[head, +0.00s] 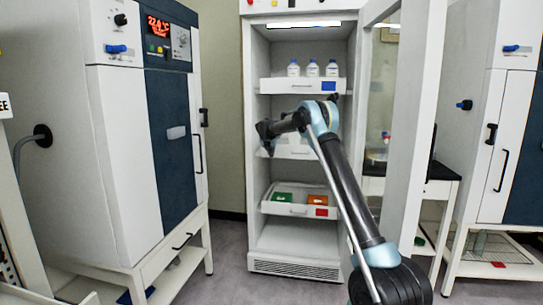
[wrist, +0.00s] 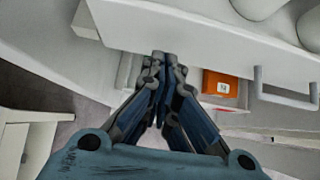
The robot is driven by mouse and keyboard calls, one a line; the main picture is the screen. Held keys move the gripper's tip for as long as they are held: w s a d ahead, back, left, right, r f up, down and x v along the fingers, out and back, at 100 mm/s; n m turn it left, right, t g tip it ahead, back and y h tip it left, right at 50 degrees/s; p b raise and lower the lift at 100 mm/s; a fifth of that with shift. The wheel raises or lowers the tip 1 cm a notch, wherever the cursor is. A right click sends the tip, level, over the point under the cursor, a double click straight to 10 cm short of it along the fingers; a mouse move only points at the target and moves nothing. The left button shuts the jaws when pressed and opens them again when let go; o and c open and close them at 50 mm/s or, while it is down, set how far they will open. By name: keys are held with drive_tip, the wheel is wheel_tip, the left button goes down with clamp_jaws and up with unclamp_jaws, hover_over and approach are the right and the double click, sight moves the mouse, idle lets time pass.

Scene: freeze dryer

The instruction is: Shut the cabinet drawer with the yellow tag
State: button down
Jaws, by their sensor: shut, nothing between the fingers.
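The white cabinet (head: 251,120) stands open with three drawers on view. The top drawer (head: 275,86) has a blue tag (head: 328,86) and bears white bottles. The middle drawer (head: 294,153) is partly hidden behind my arm. The bottom drawer (head: 280,208) has a red tag (head: 321,212) and sits pulled forward. No yellow tag shows in either view. My gripper (head: 266,140) is shut and empty, in front of the cabinet's left side near middle drawer height. In the wrist view my gripper (wrist: 160,62) points at a white drawer front; contact cannot be told.
The open glass door (head: 402,130) stands right of my arm. A blue-fronted freeze dryer (head: 172,130) is at the left, another white unit (head: 500,140) at the right. The bottom drawer holds a green box (head: 283,197) and an orange box (head: 317,200). Floor is clear left of the cabinet.

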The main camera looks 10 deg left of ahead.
drive_tip(key=s+d+f+v, duration=0.1)
drive_tip(key=v, duration=1.1)
drive_tip(key=s+d+r+m+g, duration=0.2)
drive_tip(key=s+d+r+m, duration=0.2)
drive_tip(key=s+d+m, duration=0.7)
drive_tip(key=s+d+m+g, duration=0.2)
drive_tip(key=s+d+m, duration=0.4)
drive_tip(key=s+d, duration=1.25)
drive_tip(key=s+d+f+m, duration=0.2)
drive_tip(key=s+f+m, duration=0.1)
drive_tip(key=s, duration=0.4)
drive_tip(key=s+d+f+m+g, duration=0.1)
drive_tip(key=s+d+f+m, duration=0.15)
drive_tip(key=s, duration=0.45)
drive_tip(key=s+d+f+m, duration=0.2)
drive_tip(key=s+f+m, duration=0.1)
drive_tip(key=s, duration=0.5)
drive_tip(key=s+d+f+m+g, duration=0.1)
drive_tip(key=s+f+m, duration=0.3)
drive_tip(key=s+f, duration=0.3)
drive_tip(key=s+d+f+m, duration=0.1)
drive_tip(key=s+f+m, duration=0.4)
drive_tip(key=s+f, duration=0.3)
drive_tip(key=s, duration=0.4)
drive_tip(key=shift+s+g+y, duration=0.2)
drive_tip(key=shift+g+y, duration=0.1)
drive_tip(key=shift+g, duration=0.1)
